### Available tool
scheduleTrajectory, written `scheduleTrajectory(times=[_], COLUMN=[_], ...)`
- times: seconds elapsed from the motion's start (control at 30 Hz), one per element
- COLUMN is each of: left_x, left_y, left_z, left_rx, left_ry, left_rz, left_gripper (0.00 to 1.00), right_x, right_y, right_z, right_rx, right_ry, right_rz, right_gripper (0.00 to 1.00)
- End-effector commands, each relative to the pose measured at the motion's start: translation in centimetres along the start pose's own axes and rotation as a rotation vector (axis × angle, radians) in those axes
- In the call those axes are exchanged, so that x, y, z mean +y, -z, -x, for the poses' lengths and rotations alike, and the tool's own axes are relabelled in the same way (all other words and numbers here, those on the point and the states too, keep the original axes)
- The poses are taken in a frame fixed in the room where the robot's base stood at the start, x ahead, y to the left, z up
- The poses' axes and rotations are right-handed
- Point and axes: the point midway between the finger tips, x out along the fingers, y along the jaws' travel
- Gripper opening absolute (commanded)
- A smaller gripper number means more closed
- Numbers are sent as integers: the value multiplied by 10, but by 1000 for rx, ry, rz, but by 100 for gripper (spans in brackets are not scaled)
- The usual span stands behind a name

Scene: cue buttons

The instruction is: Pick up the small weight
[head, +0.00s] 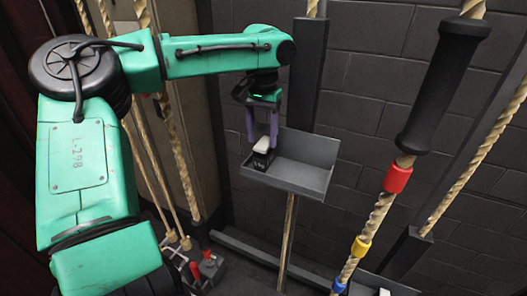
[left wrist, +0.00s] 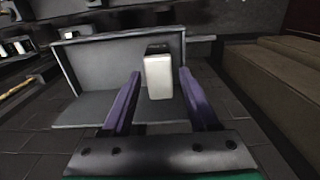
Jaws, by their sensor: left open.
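The small weight (head: 262,150) is a block with a white top and a black lower part. It rests at the left end of a grey tray (head: 308,180) fixed to a post. In the left wrist view the weight (left wrist: 159,75) shows its pale face between my two purple fingers, nearer the right one. My left gripper (head: 262,130) is open at the weight, with its fingers on either side in the picture. In the wrist view the gripper (left wrist: 160,85) shows no clear contact with it. My right gripper is not in view.
A thick rope (head: 377,215) with a black grip and red, yellow and blue bands hangs at the right. More ropes hang at the left. The tray's right part is empty. A dark brick wall (head: 370,80) stands behind.

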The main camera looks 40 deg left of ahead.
Motion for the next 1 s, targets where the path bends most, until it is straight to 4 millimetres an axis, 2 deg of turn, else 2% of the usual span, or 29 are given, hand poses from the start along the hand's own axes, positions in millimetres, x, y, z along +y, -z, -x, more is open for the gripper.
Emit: scheduleTrajectory(times=[0.17, 0.27, 0.4, 0.6, 0.67, 0.7, 0.77, 0.8, 1.0], left_x=[-1, -2, -2, -2, -2, -2, -2, -2, -2], left_y=[-1, -2, -1, -1, -1, -1, 0, 0, 0], left_z=[-20, -37, -62, -66, -66, -66, -66, -66, -65], left_rx=[-2, -6, -2, 1, 1, 1, 1, 1, 2], left_ry=[0, 1, 1, 0, 0, 0, 0, 0, 0], left_rz=[-1, 0, 0, 0, 0, 1, 1, 1, 0], left_gripper=[60, 60, 60, 60, 41, 26, 3, 0, 0], right_x=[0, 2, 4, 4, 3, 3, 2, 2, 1], right_y=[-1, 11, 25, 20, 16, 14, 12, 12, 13], right_z=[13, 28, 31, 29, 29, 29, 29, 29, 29], right_rx=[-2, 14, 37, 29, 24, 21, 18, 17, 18], right_ry=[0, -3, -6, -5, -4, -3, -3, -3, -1], right_rz=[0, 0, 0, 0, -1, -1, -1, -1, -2], right_gripper=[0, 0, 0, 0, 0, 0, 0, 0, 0])
